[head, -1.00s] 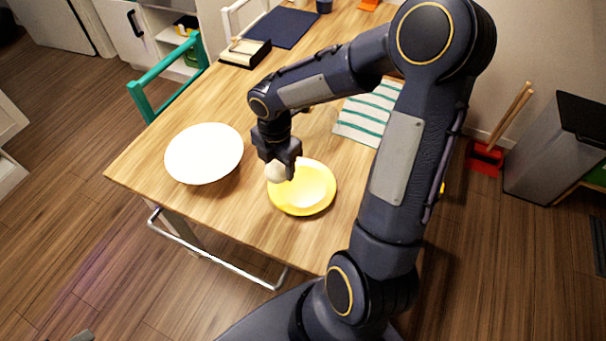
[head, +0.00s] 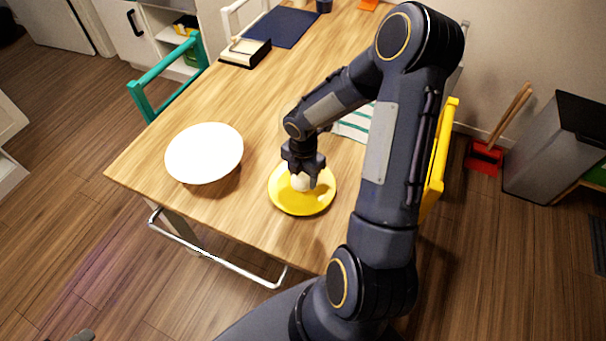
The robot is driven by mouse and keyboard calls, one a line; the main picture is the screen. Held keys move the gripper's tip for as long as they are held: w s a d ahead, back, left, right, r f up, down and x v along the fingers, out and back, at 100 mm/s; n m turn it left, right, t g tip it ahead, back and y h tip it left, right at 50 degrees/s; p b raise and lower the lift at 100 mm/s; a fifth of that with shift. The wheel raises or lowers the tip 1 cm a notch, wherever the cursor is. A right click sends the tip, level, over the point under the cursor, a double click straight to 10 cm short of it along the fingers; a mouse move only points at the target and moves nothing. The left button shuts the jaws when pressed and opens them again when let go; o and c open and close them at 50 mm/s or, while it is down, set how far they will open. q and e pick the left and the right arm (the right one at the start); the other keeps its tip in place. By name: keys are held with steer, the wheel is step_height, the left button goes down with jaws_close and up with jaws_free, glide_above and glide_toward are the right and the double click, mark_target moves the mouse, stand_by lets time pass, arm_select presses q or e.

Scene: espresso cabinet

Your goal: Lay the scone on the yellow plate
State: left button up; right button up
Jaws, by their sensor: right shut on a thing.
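The yellow plate (head: 302,204) lies on the wooden table near its front edge. The pale scone (head: 299,182) is between the fingers of my right gripper (head: 303,175), over the middle of the plate. My right gripper points down and is shut on the scone. I cannot tell whether the scone touches the plate. The gripper hides the scone's upper part.
A white plate (head: 204,153) lies left of the yellow one. A striped cloth (head: 354,124) is partly hidden behind my right arm. A dark mat (head: 281,27) and a small box (head: 246,53) lie farther back. A teal chair (head: 167,70) and a yellow chair (head: 438,160) flank the table.

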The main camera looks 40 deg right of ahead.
mark_target(303, 174)
steer(key=shift+f, duration=0.15)
steer(key=o, duration=1)
step_height(303, 174, up, 12)
steer(key=p, duration=0.1)
steer(key=s+a+r+m+t+y, duration=0.1)
steer(key=s+a+r+m+t, duration=0.1)
steer(key=s+a+r+m, duration=0.2)
steer(key=s+a+r+m+t+y, duration=0.1)
steer(key=s+a+r+m, duration=0.2)
steer(key=s+m, duration=0.3)
steer(key=s+a+r+m+t+y, duration=0.1)
steer(key=s+a+r+m, duration=0.3)
steer(key=m, duration=0.8)
steer(key=shift+s+a+r+m+t+y, duration=0.15)
steer(key=shift+s+a+t+y, duration=0.05)
steer(key=shift+s+a+t, duration=0.25)
steer(key=shift+s+a+r+m+t+y, duration=0.15)
steer(key=shift+s+a+t+y, duration=0.05)
steer(key=shift+s+a+t, duration=0.25)
